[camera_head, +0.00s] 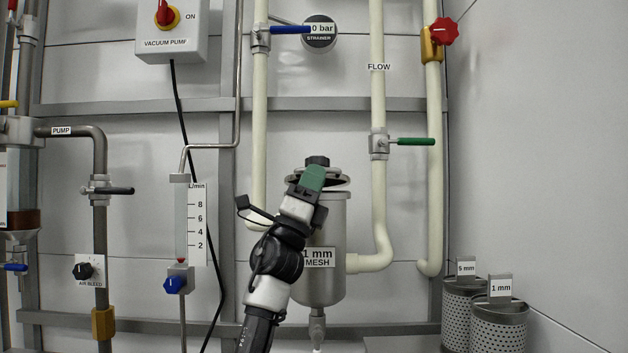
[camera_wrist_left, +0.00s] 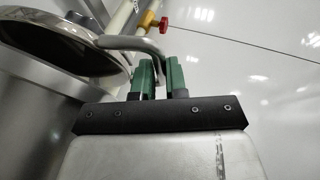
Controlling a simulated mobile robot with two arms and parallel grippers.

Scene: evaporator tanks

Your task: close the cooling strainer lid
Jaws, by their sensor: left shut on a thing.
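The cooling strainer (camera_head: 332,225) is a grey metal cylinder labelled "1 mm MESH" in the middle of the head view. Its lid (camera_head: 297,180) sits at the top, slightly tilted, with a dark gap showing between it and the rim on the right. My left gripper (camera_head: 313,178), with green fingers, is in front of the lid and hides part of it. In the left wrist view the green fingers (camera_wrist_left: 161,74) are shut on a bent grey handle (camera_wrist_left: 122,43) beside the strainer's round top. My right gripper is not in view.
Cream pipes (camera_head: 378,190) flank the strainer, with a green-handled valve (camera_head: 415,142) at right and a blue-handled valve (camera_head: 290,30) above. A flow meter (camera_head: 190,222) stands to the left. Perforated mesh baskets (camera_head: 498,325) stand at the lower right, with bare wall above them.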

